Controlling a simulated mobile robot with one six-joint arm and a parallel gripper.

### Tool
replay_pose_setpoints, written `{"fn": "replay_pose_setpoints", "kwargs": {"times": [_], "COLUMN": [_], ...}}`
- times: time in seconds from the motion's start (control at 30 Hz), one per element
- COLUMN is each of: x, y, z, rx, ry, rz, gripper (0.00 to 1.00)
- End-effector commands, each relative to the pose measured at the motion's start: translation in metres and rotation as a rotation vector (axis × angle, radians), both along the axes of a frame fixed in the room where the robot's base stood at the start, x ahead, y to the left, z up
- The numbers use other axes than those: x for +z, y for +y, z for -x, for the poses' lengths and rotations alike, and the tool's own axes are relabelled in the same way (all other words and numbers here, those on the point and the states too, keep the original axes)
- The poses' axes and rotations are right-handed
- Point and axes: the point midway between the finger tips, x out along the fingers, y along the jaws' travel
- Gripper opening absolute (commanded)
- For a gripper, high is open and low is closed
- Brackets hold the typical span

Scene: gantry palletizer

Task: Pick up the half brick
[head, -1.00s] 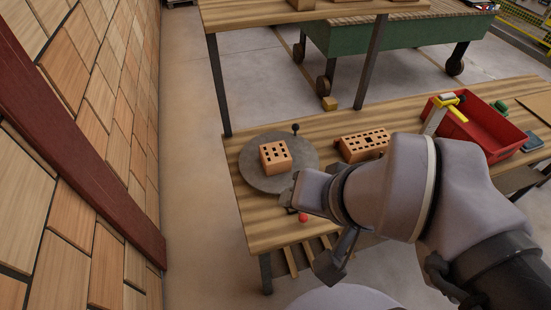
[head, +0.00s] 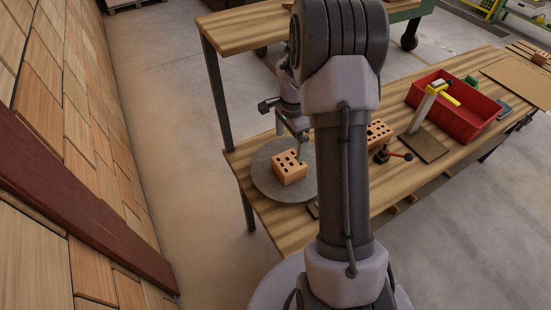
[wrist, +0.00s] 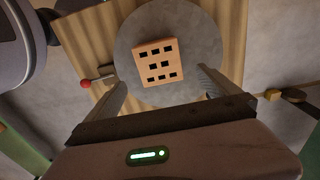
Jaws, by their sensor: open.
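The half brick (head: 290,168) is a short orange block with several dark holes in its top. It sits on a round grey disc (head: 264,181) at the left end of the wooden bench. In the wrist view the half brick (wrist: 158,62) lies ahead of my gripper (wrist: 163,80), near the middle between the fingers. The fingers are apart and empty. In the head view my gripper (head: 291,134) is above and just behind the half brick, and my arm hides part of it. I cannot tell the exact height gap.
A longer holed brick (head: 379,132) stands on the bench, partly hidden by my arm. A higher wooden shelf (head: 240,30) stands behind.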

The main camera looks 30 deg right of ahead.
Motion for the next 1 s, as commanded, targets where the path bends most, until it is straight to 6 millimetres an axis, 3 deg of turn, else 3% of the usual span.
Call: {"fn": "replay_pose_setpoints", "kwargs": {"times": [0.03,0.2,0.47,0.63,0.87,1.0], "x": [-0.021,-0.065,-0.092,-0.127,-0.130,-0.130], "y": [0.001,0.001,0.001,0.001,0.001,0.001], "z": [0.001,0.000,0.001,0.002,0.002,0.002], "rx": [0.002,0.002,0.004,0.003,0.004,0.004], "ry": [0.004,0.001,0.000,0.001,-0.001,-0.001], "rz": [-0.001,-0.001,0.000,-0.001,0.000,0.000], "gripper": [1.00,1.00,1.00,1.00,1.00,0.74]}}
